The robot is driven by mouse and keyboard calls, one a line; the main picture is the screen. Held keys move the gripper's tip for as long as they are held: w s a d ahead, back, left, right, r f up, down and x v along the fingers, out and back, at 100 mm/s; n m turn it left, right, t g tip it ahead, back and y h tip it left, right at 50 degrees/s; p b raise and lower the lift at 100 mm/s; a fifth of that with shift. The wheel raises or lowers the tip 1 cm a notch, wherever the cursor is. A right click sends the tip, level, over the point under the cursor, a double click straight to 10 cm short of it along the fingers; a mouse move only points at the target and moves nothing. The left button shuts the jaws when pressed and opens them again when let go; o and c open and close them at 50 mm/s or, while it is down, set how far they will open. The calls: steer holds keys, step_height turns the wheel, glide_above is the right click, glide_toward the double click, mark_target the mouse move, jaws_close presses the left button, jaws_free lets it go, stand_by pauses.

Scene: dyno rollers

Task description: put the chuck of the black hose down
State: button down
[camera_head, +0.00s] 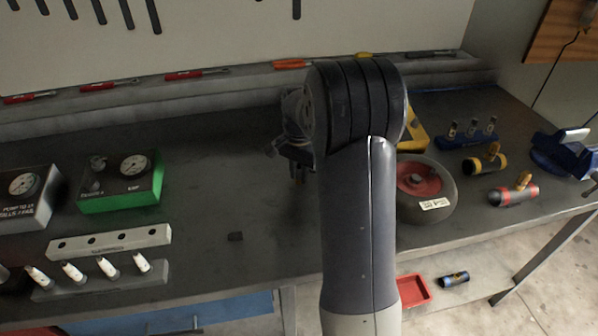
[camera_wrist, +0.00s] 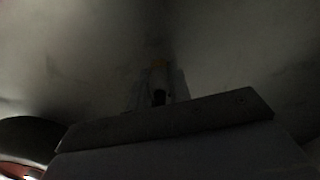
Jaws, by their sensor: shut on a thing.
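My gripper (camera_head: 296,160) is over the middle of the dark bench, left of my arm, which partly hides it. A small brass-coloured piece (camera_head: 298,174) shows below its jaws; I take it to be the chuck of the black hose. In the wrist view a small pale piece with a dark opening (camera_wrist: 158,97) shows between the jaws, above a dark bar. The jaws are shut on it. That view is very dark, and I cannot tell whether the piece touches the bench. I cannot make out the hose itself.
A black wheel with a red hub (camera_head: 426,205) lies right of my arm. A green gauge box (camera_head: 122,182) stands left. A blue rack (camera_head: 467,140) stands at the right.

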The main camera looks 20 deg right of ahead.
mark_target(299, 168)
steer(key=shift+f, duration=0.15)
steer(key=c, duration=1.3)
jaws_free()
step_height(299, 168, up, 12)
steer(key=shift+r, duration=0.2)
steer(key=shift+f, duration=0.1)
step_height(299, 168, down, 12)
steer(key=shift+r, duration=1.9)
